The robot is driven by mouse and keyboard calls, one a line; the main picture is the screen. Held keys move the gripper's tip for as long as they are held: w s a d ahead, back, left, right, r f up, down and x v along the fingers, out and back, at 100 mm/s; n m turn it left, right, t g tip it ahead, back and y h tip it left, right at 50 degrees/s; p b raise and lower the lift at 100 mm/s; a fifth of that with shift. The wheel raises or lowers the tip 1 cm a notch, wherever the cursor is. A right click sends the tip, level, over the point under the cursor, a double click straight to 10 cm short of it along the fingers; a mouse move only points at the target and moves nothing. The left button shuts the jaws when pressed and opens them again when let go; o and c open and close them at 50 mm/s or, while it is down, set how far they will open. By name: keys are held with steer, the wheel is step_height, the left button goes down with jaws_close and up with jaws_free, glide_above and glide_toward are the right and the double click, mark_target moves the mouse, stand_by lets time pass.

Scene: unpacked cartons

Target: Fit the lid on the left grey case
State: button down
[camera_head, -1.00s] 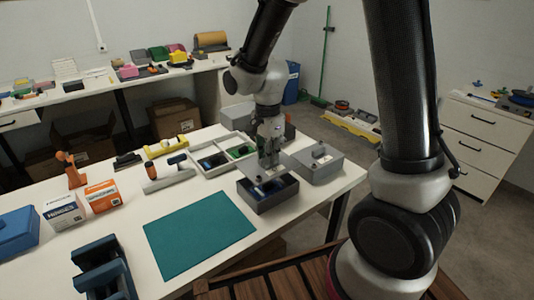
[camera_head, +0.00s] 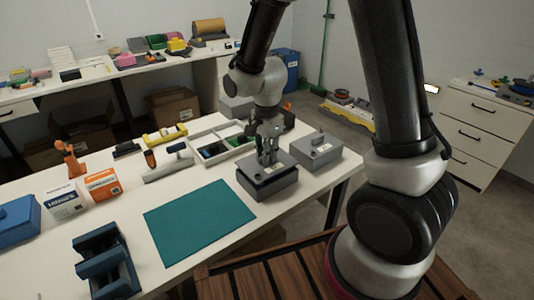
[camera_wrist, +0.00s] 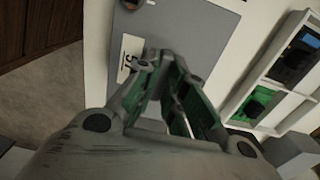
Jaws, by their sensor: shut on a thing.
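The left grey case (camera_head: 272,191) stands near the right end of the white table, with dark grey walls. Its lighter grey lid (camera_head: 249,178) covers the opening, and a dark line shows between lid and wall. I cannot tell whether the lid is fully seated. My gripper (camera_head: 267,158) points down over the middle of the lid, shut on its handle, which the fingers mostly hide. In the wrist view the lid (camera_wrist: 190,30) spreads flat below the fingers (camera_wrist: 168,85), with a white label at its left. The inside of the case is hidden.
A second grey case (camera_head: 324,156) with a knobbed lid stands close on the right. A white divided tray (camera_head: 207,139) lies behind to the left. A teal mat (camera_head: 200,222) lies in front left.

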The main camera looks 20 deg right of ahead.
steer(key=shift+f, duration=1.05)
steer(key=c, duration=1.4)
jaws_free()
steer(key=shift+r, duration=0.1)
step_height(320, 180, up, 12)
steer(key=shift+f, duration=0.1)
